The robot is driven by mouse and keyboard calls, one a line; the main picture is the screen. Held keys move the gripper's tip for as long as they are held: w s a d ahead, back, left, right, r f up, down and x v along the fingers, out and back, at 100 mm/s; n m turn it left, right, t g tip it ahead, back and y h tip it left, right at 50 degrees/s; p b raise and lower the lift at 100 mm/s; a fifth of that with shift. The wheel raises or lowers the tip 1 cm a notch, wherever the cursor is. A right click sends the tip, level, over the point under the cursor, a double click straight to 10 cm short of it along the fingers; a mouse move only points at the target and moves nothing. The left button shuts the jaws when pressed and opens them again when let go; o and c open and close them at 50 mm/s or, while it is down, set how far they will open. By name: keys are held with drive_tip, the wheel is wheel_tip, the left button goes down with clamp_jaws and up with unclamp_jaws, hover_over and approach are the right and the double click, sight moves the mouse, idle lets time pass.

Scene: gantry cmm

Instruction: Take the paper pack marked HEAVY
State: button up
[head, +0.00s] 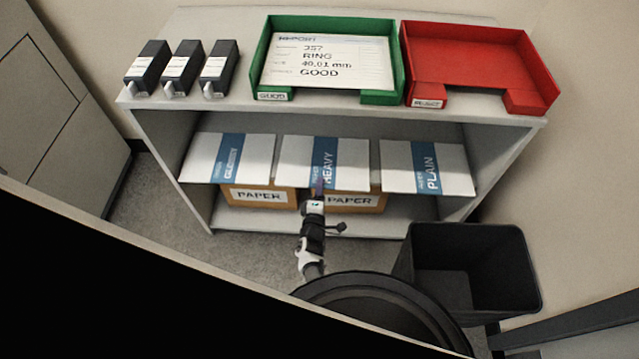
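The paper pack marked HEAVY (296,160) is white with a blue band. It lies flat in the middle of the shelf, between the pack marked GLOSSY (256,155) on the left and the pack marked PLAIN (452,158) on the right. My gripper (318,187) is at the front edge of the HEAVY pack, over the lower end of its blue band. Its fingers are small and dark here; I cannot tell whether they are open or shut, or whether they touch the pack.
Cardboard PAPER boxes (257,196) stand on the level below. A green tray (397,70) with a report sheet, a red tray (540,75) and three dark boxes (184,68) are on top. A black bin (415,262) stands at the right front. The top board overhangs the packs.

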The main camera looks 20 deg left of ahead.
drive_tip(key=shift+c, duration=0.4)
drive_tip(key=c, duration=0.4)
drive_tip(key=shift+r, duration=0.1)
wheel_tip(320, 180, up, 3)
drive_tip(key=p, duration=0.3)
drive_tip(key=shift+f, duration=0.3)
